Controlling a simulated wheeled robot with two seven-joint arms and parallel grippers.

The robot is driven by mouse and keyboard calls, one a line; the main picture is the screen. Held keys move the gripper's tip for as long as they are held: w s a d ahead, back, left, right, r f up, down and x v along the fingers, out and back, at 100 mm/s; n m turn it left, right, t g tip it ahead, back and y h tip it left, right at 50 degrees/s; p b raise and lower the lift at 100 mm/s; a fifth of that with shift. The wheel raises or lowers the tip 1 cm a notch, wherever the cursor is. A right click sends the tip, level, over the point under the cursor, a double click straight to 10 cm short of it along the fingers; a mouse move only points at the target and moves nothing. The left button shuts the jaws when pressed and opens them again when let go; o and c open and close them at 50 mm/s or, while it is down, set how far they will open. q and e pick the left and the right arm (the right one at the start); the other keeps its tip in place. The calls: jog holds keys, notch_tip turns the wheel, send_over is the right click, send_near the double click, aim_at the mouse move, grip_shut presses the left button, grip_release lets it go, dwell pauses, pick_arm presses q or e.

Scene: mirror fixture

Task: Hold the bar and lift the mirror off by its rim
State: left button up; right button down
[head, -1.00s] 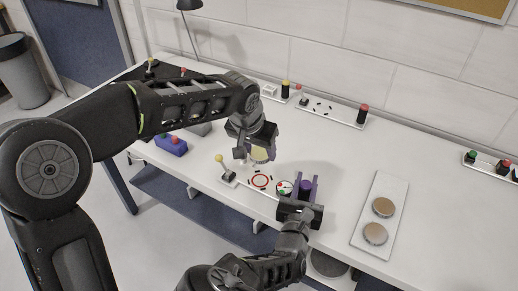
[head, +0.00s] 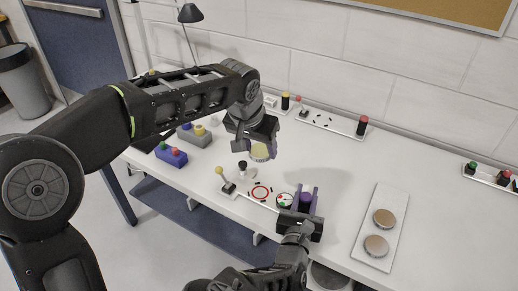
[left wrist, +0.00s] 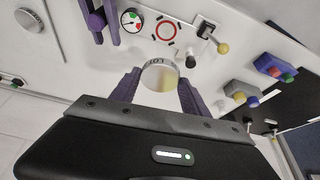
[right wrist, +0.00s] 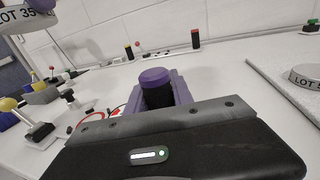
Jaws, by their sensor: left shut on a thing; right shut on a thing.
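The mirror (head: 260,152) is a round yellowish disc with a pale rim lettered "LOT". My left gripper (head: 252,143) is shut on its rim. In the left wrist view the mirror (left wrist: 160,77) sits between the purple fingers; in the right wrist view its rim (right wrist: 30,14) hangs clear above the bench. The bar (head: 241,194) is a white strip on the bench with a red ring (head: 262,192), black marks, a gauge (head: 285,200) and a purple-capped black post (right wrist: 157,88). My right gripper (head: 305,203) is shut on this post; its grip is partly hidden.
A yellow-knobbed lever (head: 223,178) and a black-knobbed lever (head: 242,168) stand near the ring. Left are a blue button box (head: 171,156) and a grey one (head: 192,136). A white plate with two discs (head: 365,238) lies right. The middle bench is bare.

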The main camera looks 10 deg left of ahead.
aim_at(303, 208)
jog(key=shift+f, duration=0.2)
pick_arm(q)
jog(key=shift+w, duration=0.1)
pick_arm(e)
jog(key=c, duration=1.4)
grip_release()
jog(key=o, duration=0.4)
jog(key=shift+r, duration=0.15)
jog(key=shift+c, duration=0.2)
jog(key=s, duration=0.5)
jog(key=s+a, duration=0.1)
jog(key=s, duration=0.1)
jog(key=shift+s, duration=0.15)
jog(key=shift+a, duration=0.1)
